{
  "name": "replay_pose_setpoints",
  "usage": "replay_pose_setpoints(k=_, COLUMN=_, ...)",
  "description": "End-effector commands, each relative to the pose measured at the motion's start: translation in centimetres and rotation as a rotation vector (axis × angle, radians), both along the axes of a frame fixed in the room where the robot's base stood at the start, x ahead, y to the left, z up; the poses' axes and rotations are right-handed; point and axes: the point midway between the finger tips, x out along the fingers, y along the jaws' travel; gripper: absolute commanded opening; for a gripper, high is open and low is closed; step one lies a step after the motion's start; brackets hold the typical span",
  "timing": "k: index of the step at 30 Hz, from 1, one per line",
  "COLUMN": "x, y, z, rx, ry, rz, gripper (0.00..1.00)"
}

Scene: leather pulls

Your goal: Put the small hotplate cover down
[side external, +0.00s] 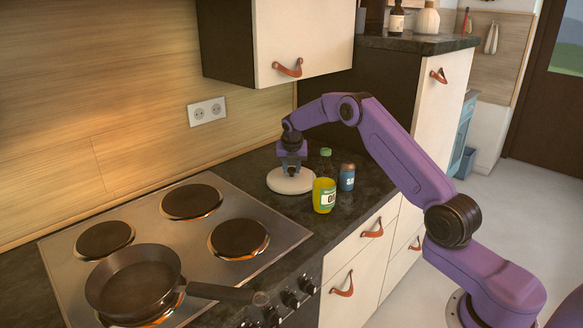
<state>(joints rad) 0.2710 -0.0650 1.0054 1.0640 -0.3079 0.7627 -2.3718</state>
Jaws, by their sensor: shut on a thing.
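The small hotplate cover is a pale, round, flat disc (290,181). It is on or just above the dark counter, right of the hob's back corner; I cannot tell whether it touches the counter. My gripper (291,170) is above the middle of the cover, pointing down, and shut on it. The grip point itself is too small to make out.
A yellow-green bottle (324,194) and a blue shaker (347,177) stand close on the cover's right. The hob (160,238) lies to the left, with a black pan (134,280) on its front left plate. A wall cabinet (305,40) hangs above.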

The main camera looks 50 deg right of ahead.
Motion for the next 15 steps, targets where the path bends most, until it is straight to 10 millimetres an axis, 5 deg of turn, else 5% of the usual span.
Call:
replay_pose_setpoints(k=4, x=0.02, y=0.01, z=-0.34, rx=0.000, ry=-0.001, rz=0.000, gripper=0.00)
replay_pose_setpoints(k=5, x=0.01, y=0.01, z=-0.31, rx=-0.001, ry=-0.001, rz=0.000, gripper=0.43)
replay_pose_setpoints(k=6, x=0.02, y=0.01, z=-0.30, rx=-0.001, ry=-0.001, rz=0.000, gripper=0.56)
replay_pose_setpoints(k=15, x=0.01, y=0.01, z=-0.26, rx=0.000, ry=0.000, rz=0.000, gripper=0.59)
